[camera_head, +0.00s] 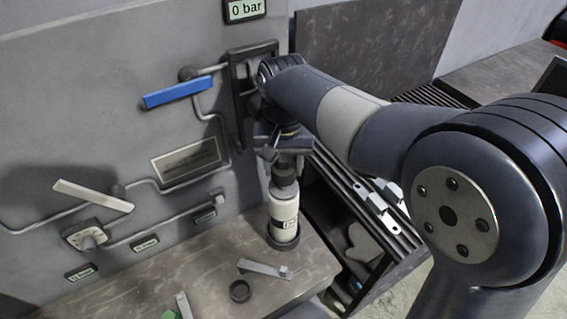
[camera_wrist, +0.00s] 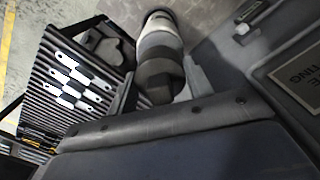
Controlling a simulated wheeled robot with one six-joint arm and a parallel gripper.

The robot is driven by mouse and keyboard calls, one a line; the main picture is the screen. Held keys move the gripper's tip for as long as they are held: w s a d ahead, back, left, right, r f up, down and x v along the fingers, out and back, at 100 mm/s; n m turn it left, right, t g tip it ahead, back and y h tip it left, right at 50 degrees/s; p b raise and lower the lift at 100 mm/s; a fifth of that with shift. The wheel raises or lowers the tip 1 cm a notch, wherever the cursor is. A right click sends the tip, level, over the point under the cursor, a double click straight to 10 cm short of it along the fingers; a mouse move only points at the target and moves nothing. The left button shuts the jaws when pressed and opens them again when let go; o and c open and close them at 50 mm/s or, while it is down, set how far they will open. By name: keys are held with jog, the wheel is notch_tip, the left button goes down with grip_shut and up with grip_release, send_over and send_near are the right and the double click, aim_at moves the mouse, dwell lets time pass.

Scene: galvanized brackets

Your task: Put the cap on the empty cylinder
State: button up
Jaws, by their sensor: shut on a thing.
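A white cylinder (camera_head: 283,208) with a small label stands upright in a dark ring base on the bench; the label is too small to read. It also shows in the wrist view (camera_wrist: 160,40). A dark cap (camera_head: 284,173) sits at the cylinder's top, in line with it; it also shows in the wrist view (camera_wrist: 156,76). My gripper (camera_head: 284,153) is directly above the cylinder, pointing down, shut on the cap. My fingers partly hide the cap, and I cannot tell whether it is fully seated.
A dark ring (camera_head: 240,291) and a grey handled piece (camera_head: 263,268) lie on the bench in front. A panel with pipes, a blue lever (camera_head: 178,92) and a pale lever (camera_head: 93,195) stands close behind. A slatted rack with metal brackets (camera_head: 377,207) is at right.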

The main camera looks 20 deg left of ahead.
jog(key=o, duration=1.5)
jog(key=shift+o, duration=0.2)
jog(key=shift+r, duration=0.1)
jog(key=shift+r+p, duration=3.2)
jog(key=shift+r, duration=0.25)
jog(key=shift+c, duration=0.5)
grip_shut()
